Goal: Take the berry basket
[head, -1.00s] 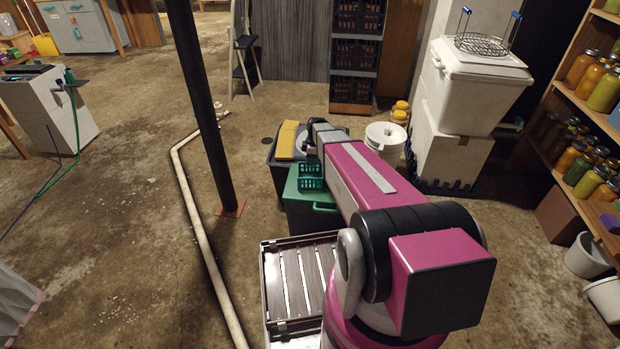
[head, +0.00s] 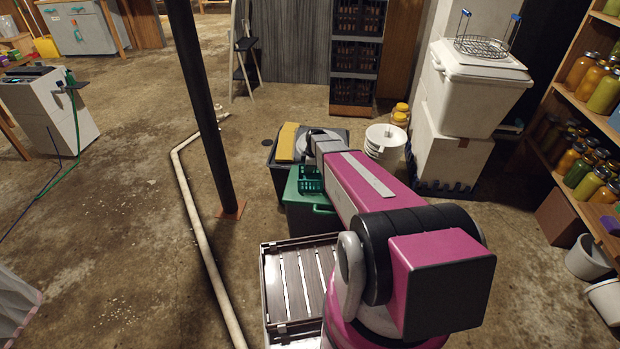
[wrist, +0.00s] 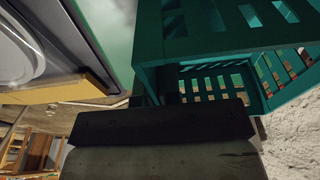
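The berry basket is a small green slotted basket (head: 311,181). In the head view it shows just left of my forearm, over the green lidded bin (head: 312,217). In the wrist view its slotted walls (wrist: 205,50) fill the top right, close up. My gripper (wrist: 156,97) is at one edge of the basket, with its dark fingers close together on either side of the wall, and looks shut on it. The fingertips are partly hidden by the basket, and my arm hides the gripper in the head view. I cannot tell whether the basket touches the lid.
A dark bin with a yellow block (head: 286,142) on it stands just behind. White buckets (head: 384,143) are to the right of it. A black post (head: 205,110) and a pale floor pipe (head: 200,240) are on the left. A slatted crate (head: 300,285) is in front.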

